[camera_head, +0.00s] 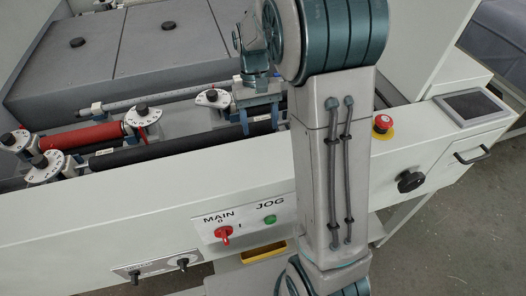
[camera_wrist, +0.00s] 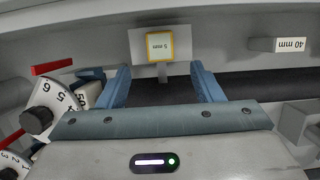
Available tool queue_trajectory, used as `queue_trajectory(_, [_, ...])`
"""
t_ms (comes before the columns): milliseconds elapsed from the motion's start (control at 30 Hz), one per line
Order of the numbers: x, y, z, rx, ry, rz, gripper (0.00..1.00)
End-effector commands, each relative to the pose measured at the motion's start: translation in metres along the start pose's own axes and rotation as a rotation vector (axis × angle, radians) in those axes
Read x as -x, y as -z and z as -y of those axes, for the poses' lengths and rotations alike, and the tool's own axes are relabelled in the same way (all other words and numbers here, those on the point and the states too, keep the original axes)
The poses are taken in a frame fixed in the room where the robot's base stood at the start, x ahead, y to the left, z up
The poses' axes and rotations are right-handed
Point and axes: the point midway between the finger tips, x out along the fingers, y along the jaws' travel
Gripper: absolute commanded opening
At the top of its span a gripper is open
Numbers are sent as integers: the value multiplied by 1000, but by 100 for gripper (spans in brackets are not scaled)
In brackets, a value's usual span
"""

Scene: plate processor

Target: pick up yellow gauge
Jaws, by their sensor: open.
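The yellow gauge (camera_wrist: 160,46) is a small block with a yellow border and a "5 mm" label. In the wrist view it stands at the top middle, beyond the fingertips and between their lines. My gripper (camera_wrist: 161,72) is open, with one blue finger on each side and nothing between them. In the head view my gripper (camera_head: 260,125) points down over the roller area of the machine. I cannot make out the yellow gauge there.
A grey "40 mm" block (camera_wrist: 290,45) stands to the right of the gauge. A numbered dial (camera_wrist: 52,100) with a black knob is close by the left finger. In the head view a red roller (camera_head: 82,136) and a black roller (camera_head: 150,152) lie left of my gripper.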

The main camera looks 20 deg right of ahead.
Motion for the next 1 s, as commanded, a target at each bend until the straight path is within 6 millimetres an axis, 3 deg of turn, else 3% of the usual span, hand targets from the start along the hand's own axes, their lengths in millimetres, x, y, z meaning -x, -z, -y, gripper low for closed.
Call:
queue_trajectory(100, [-16, 0, 0, 0, 0, 3, 60])
queue_trajectory(333, [-33, -2, 0, 0, 0, 3, 60])
queue_trajectory(600, [-70, -5, 1, 0, 0, 2, 60])
queue_trajectory(900, [-75, -4, 1, 0, 1, -1, 60])
queue_trajectory(1000, [-75, -5, 1, 0, 0, -1, 32])
